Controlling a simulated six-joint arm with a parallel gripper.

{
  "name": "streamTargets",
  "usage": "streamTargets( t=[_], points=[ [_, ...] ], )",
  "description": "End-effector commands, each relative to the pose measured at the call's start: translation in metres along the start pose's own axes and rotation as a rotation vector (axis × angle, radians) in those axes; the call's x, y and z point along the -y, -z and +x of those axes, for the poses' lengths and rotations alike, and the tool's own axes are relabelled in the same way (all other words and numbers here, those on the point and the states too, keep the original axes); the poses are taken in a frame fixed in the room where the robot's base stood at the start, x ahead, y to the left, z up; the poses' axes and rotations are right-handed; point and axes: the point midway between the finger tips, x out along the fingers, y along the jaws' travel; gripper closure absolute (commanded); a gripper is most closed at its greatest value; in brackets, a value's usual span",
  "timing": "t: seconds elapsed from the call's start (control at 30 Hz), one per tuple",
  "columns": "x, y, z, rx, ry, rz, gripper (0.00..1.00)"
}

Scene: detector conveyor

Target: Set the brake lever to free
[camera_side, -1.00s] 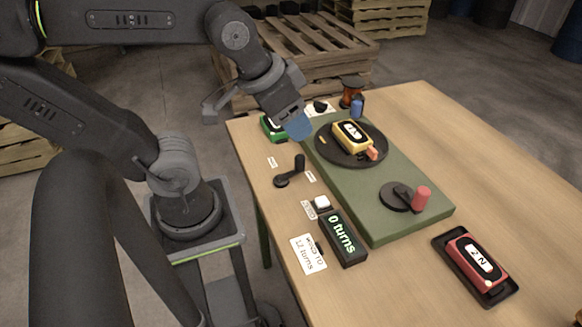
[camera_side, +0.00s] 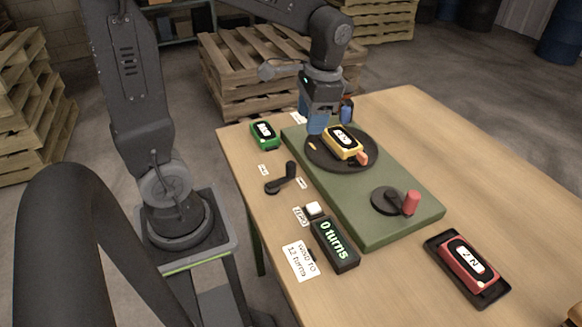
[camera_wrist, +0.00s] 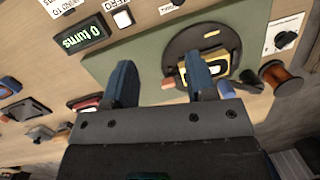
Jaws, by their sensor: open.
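The brake lever (camera_side: 282,178) is a black lever with an upright knob, on the table left of the green base. Its arm slants toward the small white label (camera_side: 300,183) on its right; another label (camera_side: 263,170) lies behind it to the left. The lettering on both is too small to read. I cannot make out the lever in the wrist view. My gripper (camera_side: 318,126) has blue fingers, points down over the left part of the dark turntable, and is away from the lever. In the wrist view my gripper (camera_wrist: 163,80) is open and empty.
A yellow detector (camera_side: 343,141) sits on the turntable (camera_side: 318,158). A green detector (camera_side: 263,134) stands left of the base. A red-knobbed crank (camera_side: 400,200), a counter (camera_side: 334,245) reading "0 turns" and a red detector (camera_side: 467,265) in a black tray are nearer.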

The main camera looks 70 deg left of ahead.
Motion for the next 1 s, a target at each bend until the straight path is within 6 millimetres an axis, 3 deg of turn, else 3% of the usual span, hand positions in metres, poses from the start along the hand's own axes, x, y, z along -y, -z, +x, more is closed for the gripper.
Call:
streamTargets(
  t=[0.2, 0.37, 0.57, 1.0],
  points=[
    [0.03, 0.024, 0.034, 0.198, -0.042, 0.057, 0.49],
    [0.038, 0.029, 0.044, 0.249, -0.056, 0.075, 0.49],
    [0.037, 0.025, 0.062, 0.256, -0.059, 0.077, 0.49],
    [0.033, 0.002, 0.145, 0.255, -0.059, 0.076, 0.49]
  ],
)
